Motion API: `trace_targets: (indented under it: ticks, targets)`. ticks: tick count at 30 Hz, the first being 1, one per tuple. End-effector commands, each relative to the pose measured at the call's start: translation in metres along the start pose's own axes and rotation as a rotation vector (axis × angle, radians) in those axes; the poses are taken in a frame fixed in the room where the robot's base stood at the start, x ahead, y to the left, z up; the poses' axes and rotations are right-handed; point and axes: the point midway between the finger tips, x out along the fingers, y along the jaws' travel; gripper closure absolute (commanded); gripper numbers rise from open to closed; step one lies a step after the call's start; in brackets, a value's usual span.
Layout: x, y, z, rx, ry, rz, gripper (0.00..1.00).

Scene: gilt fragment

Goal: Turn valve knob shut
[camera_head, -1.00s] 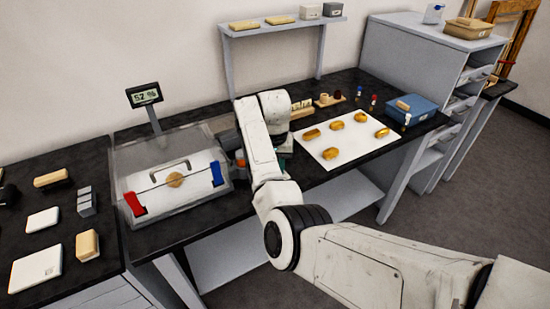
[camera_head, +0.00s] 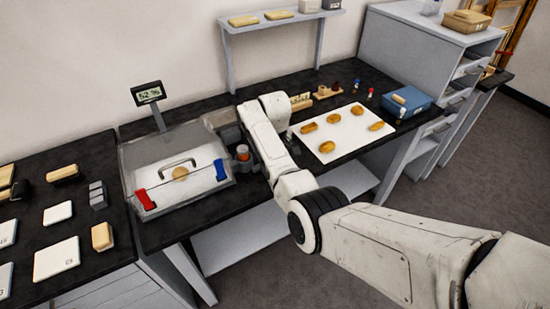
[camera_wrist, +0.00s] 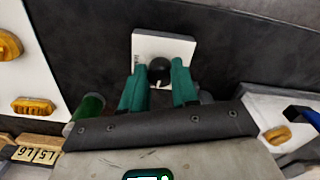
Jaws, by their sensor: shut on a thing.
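The black valve knob (camera_wrist: 159,70) sits on a white plate (camera_wrist: 150,42) in the wrist view. A short white mark shows on its near side. My gripper (camera_wrist: 159,82) has its two green fingers on either side of the knob and is shut on it. How far the valve is turned cannot be told. In the head view my arm hides the knob and the fingers.
A clear case (camera_head: 140,165) with red and blue clips stands left of my arm, under a small display (camera_head: 148,94). An orange-topped part (camera_head: 243,153) lies between. A white sheet (camera_head: 345,148) with several gold fragments lies right, near a blue box (camera_head: 408,100).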

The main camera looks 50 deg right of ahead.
Motion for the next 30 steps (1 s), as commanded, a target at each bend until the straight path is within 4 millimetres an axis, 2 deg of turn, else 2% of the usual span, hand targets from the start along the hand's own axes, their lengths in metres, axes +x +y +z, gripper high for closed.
trace_targets:
  ticks: [9,26,27,30]
  targets:
    - [-0.0019,0.0009,-0.0015,-0.134,0.007,0.003,1.00]
    - [-0.0019,0.0007,-0.0021,-0.166,0.008,0.004,1.00]
    - [-0.0019,0.0007,-0.0021,-0.166,0.008,0.004,0.70]
    - [-0.0017,0.0006,-0.0019,-0.165,0.007,0.003,0.60]
